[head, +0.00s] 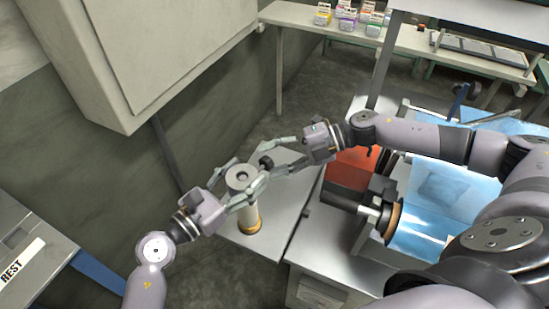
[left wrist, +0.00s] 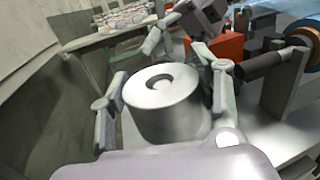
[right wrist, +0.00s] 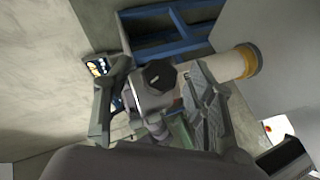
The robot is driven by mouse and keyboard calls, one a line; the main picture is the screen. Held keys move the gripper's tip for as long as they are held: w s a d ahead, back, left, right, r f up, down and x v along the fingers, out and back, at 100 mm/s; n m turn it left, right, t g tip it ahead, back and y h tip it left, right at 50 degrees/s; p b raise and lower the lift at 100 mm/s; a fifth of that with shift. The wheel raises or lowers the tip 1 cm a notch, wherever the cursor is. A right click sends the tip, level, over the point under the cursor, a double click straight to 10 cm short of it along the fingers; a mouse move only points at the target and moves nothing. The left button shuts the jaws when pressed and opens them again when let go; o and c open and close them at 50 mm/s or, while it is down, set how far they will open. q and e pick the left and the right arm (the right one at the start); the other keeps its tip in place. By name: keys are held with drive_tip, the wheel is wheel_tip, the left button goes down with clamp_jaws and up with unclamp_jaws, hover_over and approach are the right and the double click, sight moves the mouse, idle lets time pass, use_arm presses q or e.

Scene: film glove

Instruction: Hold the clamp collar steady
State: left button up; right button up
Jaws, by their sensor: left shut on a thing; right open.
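The clamp collar (head: 242,177) is a grey metal cylinder with a round hole in its top, at the upper end of a cream post (head: 251,215) with a golden base. My left gripper (head: 239,187) is shut on the collar, one finger along each side. The left wrist view shows the collar (left wrist: 165,103) between the fingers. A black knob (head: 266,162) sits at the collar's right side. My right gripper (head: 274,157) is open around the knob. In the right wrist view the knob (right wrist: 158,75) lies between the spread fingers; I cannot tell whether they touch it.
The post stands on a grey table (head: 285,205). To the right are a red panel (head: 352,166), a dark motor-like unit with a roller, and blue film (head: 445,190). A wall cabinet (head: 150,50) hangs at upper left. A back shelf (head: 300,17) holds several small boxes.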

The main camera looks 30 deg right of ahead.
drive_tip(key=c, duration=1.2)
drive_tip(key=shift+r, duration=0.1)
drive_tip(key=shift+w+a+m+g+h, duration=0.1)
drive_tip(key=shift+m+g+h, duration=1)
drive_tip(key=shift+g, duration=0.3)
